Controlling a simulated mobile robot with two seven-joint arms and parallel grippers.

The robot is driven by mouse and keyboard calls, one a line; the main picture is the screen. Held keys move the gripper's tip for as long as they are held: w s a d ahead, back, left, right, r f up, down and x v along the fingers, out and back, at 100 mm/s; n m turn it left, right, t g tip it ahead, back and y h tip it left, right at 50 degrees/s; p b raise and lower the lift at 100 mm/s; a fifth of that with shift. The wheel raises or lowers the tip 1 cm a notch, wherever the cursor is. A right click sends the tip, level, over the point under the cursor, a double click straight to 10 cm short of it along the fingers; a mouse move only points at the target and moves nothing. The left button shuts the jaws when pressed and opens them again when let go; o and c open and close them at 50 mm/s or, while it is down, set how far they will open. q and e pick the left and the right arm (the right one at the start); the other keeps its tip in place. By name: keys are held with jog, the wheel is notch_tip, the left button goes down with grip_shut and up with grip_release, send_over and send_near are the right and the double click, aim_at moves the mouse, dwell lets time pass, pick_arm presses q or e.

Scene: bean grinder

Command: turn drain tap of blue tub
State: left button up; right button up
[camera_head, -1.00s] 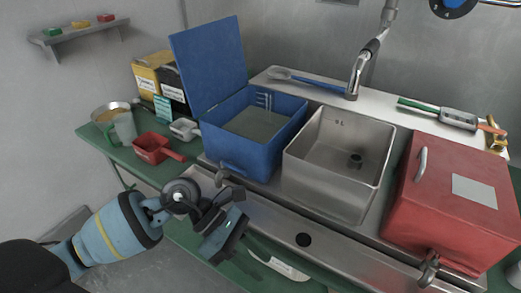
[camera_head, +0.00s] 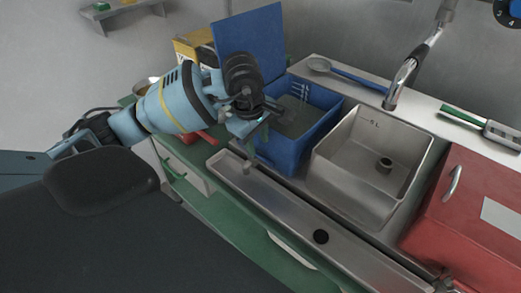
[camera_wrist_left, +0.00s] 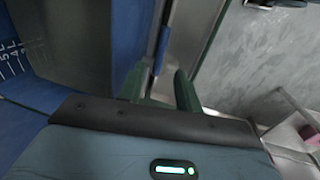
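The blue tub (camera_head: 285,145) stands with its lid (camera_head: 250,45) raised, holding grey contents. My left gripper (camera_head: 262,138) is at the tub's front wall, close above the drain tap. Only a small metal part of the tap (camera_head: 247,168) shows under the gripper; its handle is hidden. In the left wrist view, the two green fingers of my left gripper (camera_wrist_left: 160,88) are apart with a gap between them. The tub's blue wall (camera_wrist_left: 85,40) is to their left. I cannot tell whether the fingers touch the tap. My right gripper is not in view.
A steel basin (camera_head: 365,165) stands right of the blue tub, then a red tub (camera_head: 475,225). A metal trough (camera_head: 290,212) with a dark drain hole (camera_head: 321,236) runs along the front. A faucet (camera_head: 402,80) hangs behind the basin.

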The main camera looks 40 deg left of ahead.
aim_at(261, 155)
pick_arm(q)
jog(key=shift+w+d+f, duration=0.1)
jog(key=shift+w+f, duration=0.15)
jog(key=shift+f, duration=0.9)
jog(key=shift+w+f, duration=0.25)
jog(key=shift+f, duration=0.9)
grip_shut()
